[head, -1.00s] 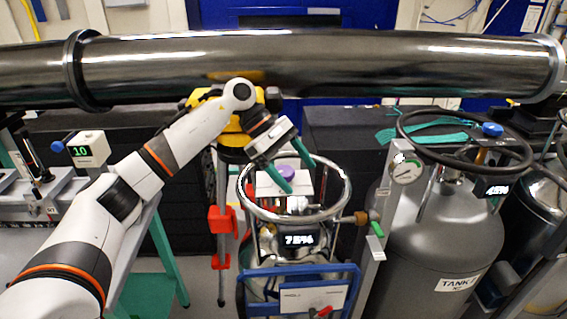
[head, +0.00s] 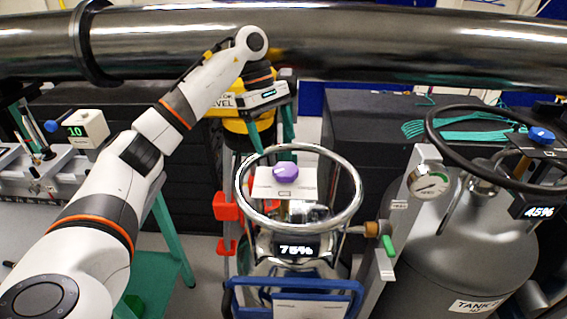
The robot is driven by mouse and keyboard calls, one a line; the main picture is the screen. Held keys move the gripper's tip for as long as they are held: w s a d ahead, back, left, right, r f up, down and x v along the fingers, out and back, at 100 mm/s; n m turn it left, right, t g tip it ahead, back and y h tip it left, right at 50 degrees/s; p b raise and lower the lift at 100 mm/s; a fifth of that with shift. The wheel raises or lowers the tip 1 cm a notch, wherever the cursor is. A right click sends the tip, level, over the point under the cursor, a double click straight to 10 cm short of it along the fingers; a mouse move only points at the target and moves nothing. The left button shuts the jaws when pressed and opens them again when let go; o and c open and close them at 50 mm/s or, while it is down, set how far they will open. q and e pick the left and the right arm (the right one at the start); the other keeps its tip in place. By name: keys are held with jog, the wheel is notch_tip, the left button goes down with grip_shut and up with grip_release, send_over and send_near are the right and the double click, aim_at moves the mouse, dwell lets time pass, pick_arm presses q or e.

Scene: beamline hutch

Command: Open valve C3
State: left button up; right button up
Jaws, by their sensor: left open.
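No label reading C3 can be made out. A purple knob (head: 285,172) sits on a white box (head: 266,188) above the silver dewar, inside its shiny ring (head: 352,205). A green lever (head: 388,246) is on the pipe fitting right of the dewar. My right gripper is out of view.
A large steel pipe (head: 350,48) crosses the back above the dewar. The dark tank ring (head: 437,150) and a pressure gauge (head: 429,184) stand at right. A blue cart frame (head: 245,285) is in front. Red clamps (head: 226,206) are left of the dewar.

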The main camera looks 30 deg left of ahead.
aim_at(285, 169)
pick_arm(q)
jog(key=x, duration=0.3)
jog(key=shift+w+d+f+p, duration=0.15)
jog(key=shift+w+f+p, duration=0.15)
jog(key=shift+w, duration=0.1)
jog(key=shift+p+x, duration=0.4)
jog(key=shift+x, duration=0.75)
jog(key=shift+s+d+f, duration=0.15)
jog(key=shift+f, duration=0.15)
jog(key=shift+d+f, duration=0.1)
jog(key=shift+f, duration=0.3)
jog(key=c, duration=1)
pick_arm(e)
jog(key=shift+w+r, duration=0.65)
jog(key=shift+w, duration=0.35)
